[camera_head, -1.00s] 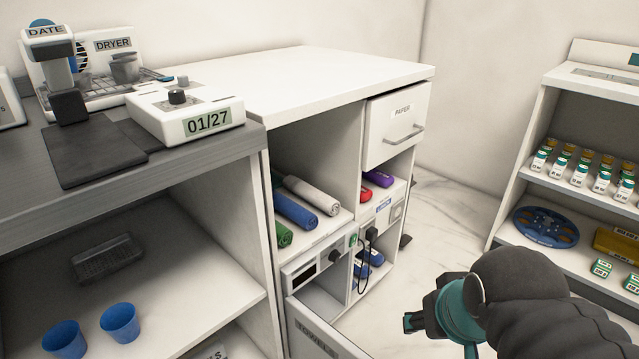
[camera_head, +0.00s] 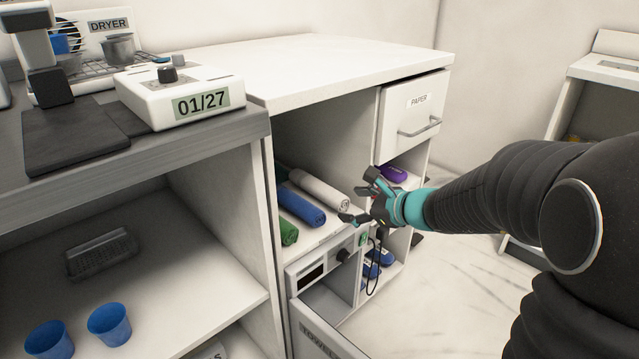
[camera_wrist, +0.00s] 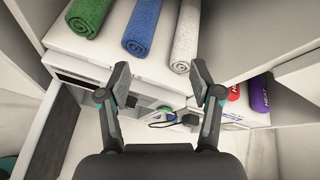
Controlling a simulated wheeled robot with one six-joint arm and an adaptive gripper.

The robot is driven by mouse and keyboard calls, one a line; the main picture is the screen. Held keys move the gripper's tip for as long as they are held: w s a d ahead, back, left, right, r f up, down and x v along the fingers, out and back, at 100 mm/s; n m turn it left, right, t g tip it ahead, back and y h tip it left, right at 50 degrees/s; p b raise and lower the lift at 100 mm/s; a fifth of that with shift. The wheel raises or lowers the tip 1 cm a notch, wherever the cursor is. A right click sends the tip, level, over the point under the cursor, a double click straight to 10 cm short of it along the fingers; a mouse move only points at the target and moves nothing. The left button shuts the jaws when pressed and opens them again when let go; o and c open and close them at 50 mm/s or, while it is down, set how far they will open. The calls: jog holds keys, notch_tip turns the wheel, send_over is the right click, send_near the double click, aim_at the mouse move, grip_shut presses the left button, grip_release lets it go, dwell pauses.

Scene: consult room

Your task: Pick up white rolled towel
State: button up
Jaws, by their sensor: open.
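The white rolled towel (camera_head: 320,189) lies on the cabinet's open shelf, to the right of a blue rolled towel (camera_head: 300,205) and a green one (camera_head: 288,232). Its near end points toward the shelf's front edge. My gripper (camera_head: 358,197) is open and empty, just in front of the shelf, close to the towel's near end but apart from it. In the wrist view, the white towel (camera_wrist: 187,35) is ahead, beyond the open fingers (camera_wrist: 158,88) and a little right of the middle between them.
The compartment's right wall stands close beside the white towel. A purple roll (camera_wrist: 260,95) and a red roll (camera_wrist: 233,91) lie in the compartment to the right. An open drawer (camera_head: 325,335) juts out below. The PAPER drawer (camera_head: 412,117) is above right.

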aim_at(341, 198)
jog(key=w+f+m, duration=0.1)
jog(key=w, duration=0.2)
jog(key=w+a+f+m+t, duration=0.1)
jog(key=w+f, duration=0.1)
jog(key=w, duration=0.1)
jog(key=w+a+f+m, duration=0.1)
jog(key=w+f, duration=0.1)
jog(key=w, duration=0.2)
jog(key=shift+a+f+m+h+b, duration=0.2)
jog(key=shift+m+h+b, duration=0.1)
jog(key=shift+m, duration=0.1)
jog(key=shift+x, duration=3.1)
jog(key=shift+d, duration=0.1)
jog(key=shift+c, duration=0.2)
jog(key=c, duration=0.8)
